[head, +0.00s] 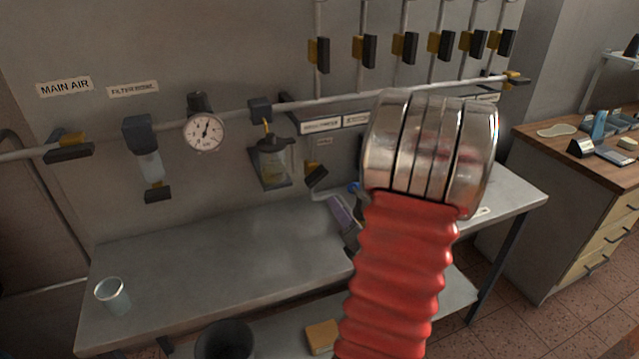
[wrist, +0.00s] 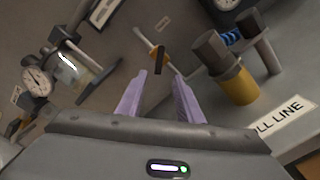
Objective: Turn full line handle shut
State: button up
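In the wrist view, a label reading "LL LINE" (wrist: 285,126), its start cut off, sits at the right. Left of it is a thick yellow-and-grey handle (wrist: 232,82), apparently the full line handle, beside my gripper's right finger and apart from it. My gripper (wrist: 161,80) has two lilac fingers spread apart with nothing held between them. In the head view, my gripper (head: 342,211) shows partly beside my red arm, which hides the full line handle and its label there.
A smaller yellow-and-black valve (wrist: 158,58) shows beyond the fingertips. The panel carries a gauge (head: 204,131), a lubricator jar (head: 273,165) and a filter bowl (head: 150,167). A cup (head: 112,295) stands on the grey bench (head: 215,255), whose middle is clear.

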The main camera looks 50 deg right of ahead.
aim_at(319, 180)
jog(key=x, duration=1.3)
jog(key=shift+w+d, duration=0.1)
jog(key=shift+w, duration=0.15)
grip_shut()
